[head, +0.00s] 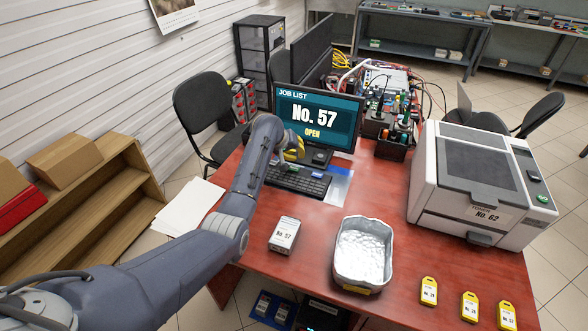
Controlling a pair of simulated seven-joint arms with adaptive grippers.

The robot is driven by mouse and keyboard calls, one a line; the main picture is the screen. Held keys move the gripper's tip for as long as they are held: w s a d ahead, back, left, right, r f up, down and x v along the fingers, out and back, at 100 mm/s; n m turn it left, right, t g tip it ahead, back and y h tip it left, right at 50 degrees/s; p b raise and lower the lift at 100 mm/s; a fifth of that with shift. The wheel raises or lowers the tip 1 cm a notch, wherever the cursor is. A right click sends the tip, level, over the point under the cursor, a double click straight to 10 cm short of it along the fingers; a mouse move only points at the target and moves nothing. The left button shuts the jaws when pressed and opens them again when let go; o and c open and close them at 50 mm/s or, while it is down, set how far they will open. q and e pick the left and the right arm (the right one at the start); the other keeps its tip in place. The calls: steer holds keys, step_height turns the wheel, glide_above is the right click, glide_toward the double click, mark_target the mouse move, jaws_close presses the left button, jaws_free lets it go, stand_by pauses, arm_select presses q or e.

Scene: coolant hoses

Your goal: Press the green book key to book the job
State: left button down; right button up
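The monitor (317,117) stands on the red table and reads JOB LIST, No. 57, OPEN. A dark keyboard (306,182) lies in front of it, its left part behind my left arm. My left gripper (296,150) is over the far left part of the keyboard, in front of the monitor's lower left edge. It is small and partly hidden by its own wrist, so I cannot tell whether it is open or shut, or touching a key. I cannot make out the green book key for certain. My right gripper is not in view.
A box labelled No. 57 (284,235) and a metallic-lined bin (363,255) stand on the table (330,212). A white machine labelled No. 62 (478,180) with a green button (542,199) stands at right. Yellow tags (469,307) lie at the front right.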

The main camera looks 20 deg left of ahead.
arm_select(q)
steer(key=shift+f, duration=1.1)
steer(key=shift+f, duration=0.85)
stand_by(1.7)
steer(key=shift+r, duration=0.8)
steer(key=shift+r, duration=2.5)
